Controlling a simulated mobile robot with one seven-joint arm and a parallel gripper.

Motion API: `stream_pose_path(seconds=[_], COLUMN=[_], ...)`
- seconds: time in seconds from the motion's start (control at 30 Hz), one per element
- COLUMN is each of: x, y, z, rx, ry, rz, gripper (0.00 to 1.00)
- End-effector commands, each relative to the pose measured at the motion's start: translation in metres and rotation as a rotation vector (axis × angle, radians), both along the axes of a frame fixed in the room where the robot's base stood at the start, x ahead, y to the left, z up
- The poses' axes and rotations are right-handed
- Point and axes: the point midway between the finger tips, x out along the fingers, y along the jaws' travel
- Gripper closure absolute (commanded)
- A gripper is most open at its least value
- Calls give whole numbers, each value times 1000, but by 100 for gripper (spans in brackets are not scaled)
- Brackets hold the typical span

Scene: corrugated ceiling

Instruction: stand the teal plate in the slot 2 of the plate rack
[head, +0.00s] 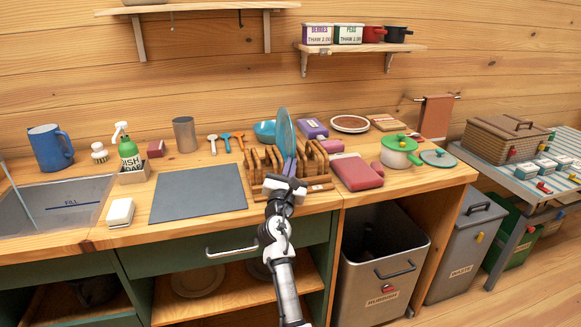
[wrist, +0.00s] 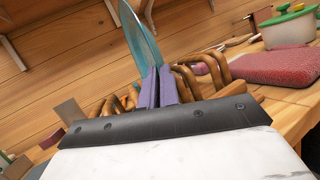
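The teal plate (head: 285,132) stands on edge, nearly upright, at the middle of the wooden plate rack (head: 319,187). It also shows edge-on in the wrist view (wrist: 141,38). My gripper (head: 289,167) reaches in from the front, between the rack's left and right pegs. Its purple fingers (wrist: 157,88) are close together with the near lower edge of the plate between them. The rack's curved pegs rise on both sides of the fingers in the wrist view. The plate's bottom edge is hidden, so I cannot tell whether it touches the rack or which slot it is over.
A dark grey mat (head: 198,192) lies left of the rack, and a red block-like item (head: 357,172) sits close on the right. A blue bowl (head: 265,131) and a purple item (head: 313,128) are behind. A green-lidded pot (head: 399,153) stands farther right.

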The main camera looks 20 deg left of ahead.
Motion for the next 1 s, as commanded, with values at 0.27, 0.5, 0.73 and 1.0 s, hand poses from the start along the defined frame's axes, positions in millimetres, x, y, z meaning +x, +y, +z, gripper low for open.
stream_pose_path(seconds=[0.27, 0.5, 0.73, 1.0], x=[0, 0, -17, -74], y=[0, 0, -2, -9], z=[1, -1, -9, -29], rx=[0, 0, 0, 2], ry=[-2, 2, 2, 2], rz=[0, 0, 2, 1], gripper=[71, 71, 71, 71])
